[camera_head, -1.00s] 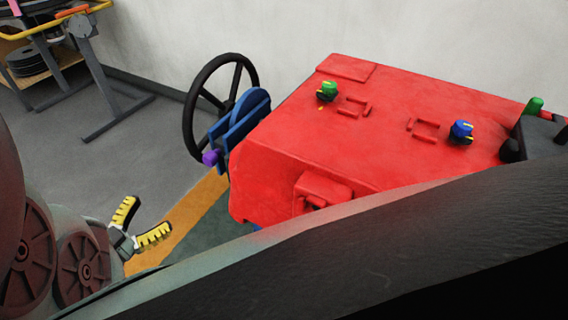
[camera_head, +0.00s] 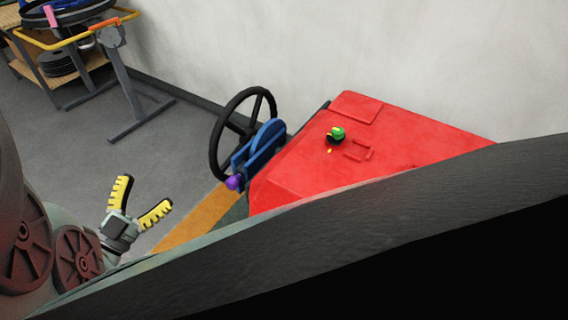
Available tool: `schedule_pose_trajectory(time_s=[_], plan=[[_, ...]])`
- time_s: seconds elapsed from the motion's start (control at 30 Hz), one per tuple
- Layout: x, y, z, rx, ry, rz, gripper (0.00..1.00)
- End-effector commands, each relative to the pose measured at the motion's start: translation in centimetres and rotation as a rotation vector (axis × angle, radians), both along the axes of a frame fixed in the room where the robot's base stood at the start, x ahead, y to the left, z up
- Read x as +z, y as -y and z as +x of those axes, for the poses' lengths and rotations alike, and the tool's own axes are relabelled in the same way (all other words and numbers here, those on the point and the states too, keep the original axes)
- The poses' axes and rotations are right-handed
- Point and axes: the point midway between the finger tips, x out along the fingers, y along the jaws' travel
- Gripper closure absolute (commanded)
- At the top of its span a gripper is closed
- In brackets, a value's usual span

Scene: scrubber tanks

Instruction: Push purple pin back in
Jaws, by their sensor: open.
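The purple pin (camera_head: 234,182) sticks out at the lower left of a blue bracket (camera_head: 262,148) beside the red tank (camera_head: 400,150). A black hand wheel (camera_head: 217,141) stands just behind the bracket. My gripper (camera_head: 140,197) is at the lower left with its two yellow-and-black fingers spread wide and nothing between them. It is to the left of the purple pin in the picture, with a clear gap, and not touching it. How far the pin stands out cannot be told at this size.
A green-topped knob (camera_head: 336,134) sits on the red tank. My own dark body part covers the lower right and hides the tank's front. A cart with a yellow rail (camera_head: 75,37) stands at the upper left. Grey floor (camera_head: 150,145) is open between the cart and tank.

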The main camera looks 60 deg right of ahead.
Motion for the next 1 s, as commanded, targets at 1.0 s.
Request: schedule_pose_trajectory(time_s=[1.0], plan=[[8.7, -0.3, -0.5, 0.085, 0.129, -0.183, 0.29]])
